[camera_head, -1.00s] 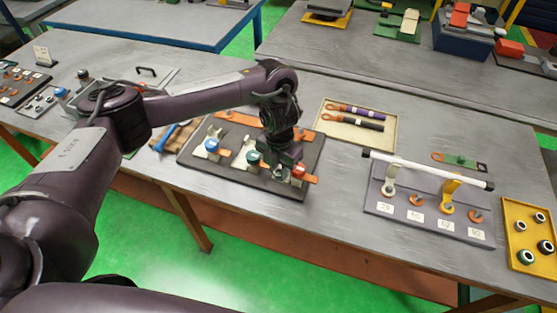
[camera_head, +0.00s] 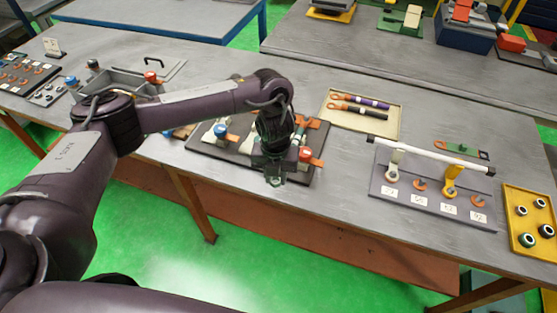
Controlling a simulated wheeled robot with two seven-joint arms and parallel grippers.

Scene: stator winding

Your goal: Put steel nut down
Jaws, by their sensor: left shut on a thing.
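My left gripper (camera_head: 274,180) points down at the front edge of a dark board (camera_head: 235,157), left of a red-capped fitting. It is shut on the steel nut, which is small and mostly hidden between the fingertips. The board carries a blue-capped fitting (camera_head: 220,130), the red-capped fitting (camera_head: 305,155) and orange lugs. My left wrist covers the middle of the board. My right gripper is out of view.
A beige tray (camera_head: 390,127) with two handled tools lies behind the board. A grey numbered stand (camera_head: 440,210) with a white bar is to the right, then a yellow tray (camera_head: 517,240) of rings. Bare tabletop lies between board and stand.

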